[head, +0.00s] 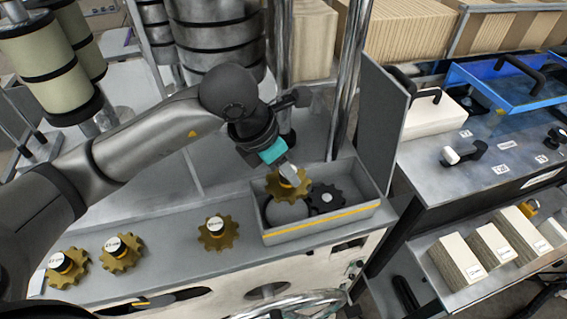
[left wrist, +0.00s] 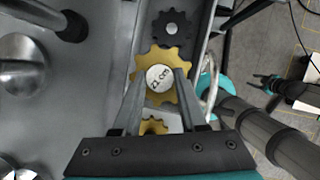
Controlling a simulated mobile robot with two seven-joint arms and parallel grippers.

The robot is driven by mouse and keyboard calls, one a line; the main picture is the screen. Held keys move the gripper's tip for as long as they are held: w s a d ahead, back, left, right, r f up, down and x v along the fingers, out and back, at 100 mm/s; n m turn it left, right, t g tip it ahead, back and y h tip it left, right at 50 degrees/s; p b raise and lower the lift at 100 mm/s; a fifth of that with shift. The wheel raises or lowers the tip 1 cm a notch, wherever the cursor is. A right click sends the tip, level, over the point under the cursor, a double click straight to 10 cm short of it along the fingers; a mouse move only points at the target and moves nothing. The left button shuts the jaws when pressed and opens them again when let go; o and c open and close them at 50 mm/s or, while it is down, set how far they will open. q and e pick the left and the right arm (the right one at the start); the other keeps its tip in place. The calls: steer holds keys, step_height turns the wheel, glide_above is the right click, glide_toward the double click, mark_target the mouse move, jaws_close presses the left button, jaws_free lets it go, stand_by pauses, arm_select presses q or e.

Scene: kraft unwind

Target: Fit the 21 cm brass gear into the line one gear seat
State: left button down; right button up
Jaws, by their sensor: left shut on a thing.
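My left gripper (head: 290,174) is shut on a brass gear (head: 280,190), holding it over the shallow grey tray (head: 323,225). In the left wrist view, my fingers (left wrist: 158,88) pinch the pale hub of this gear (left wrist: 143,88); its label ends in "cm", but I cannot read the number surely. A round dark grey piece (head: 286,214) lies in the tray under and in front of the held gear. I cannot tell whether the gear touches it. A black gear (head: 318,205) sits at its right, also seen in the left wrist view (left wrist: 172,28).
Three other brass gears stand on the grey counter: one (head: 217,237) left of the tray, two (head: 122,259) (head: 60,277) farther left. A chrome post (head: 350,85) and a dark upright panel (head: 381,125) rise behind the tray. Labelled blocks (head: 457,262) stand at the right.

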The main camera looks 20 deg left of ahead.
mark_target(282, 187)
arm_select(q)
steer(key=shift+f+b, duration=2.3)
steer(key=shift+f, duration=1.2)
steer(key=shift+f+b, duration=1.25)
steer(key=shift+f, duration=0.05)
steer(key=shift+c, duration=1.8)
jaws_free()
steer(key=p+v, duration=0.1)
steer(key=v, duration=1.4)
steer(key=shift+s, duration=0.15)
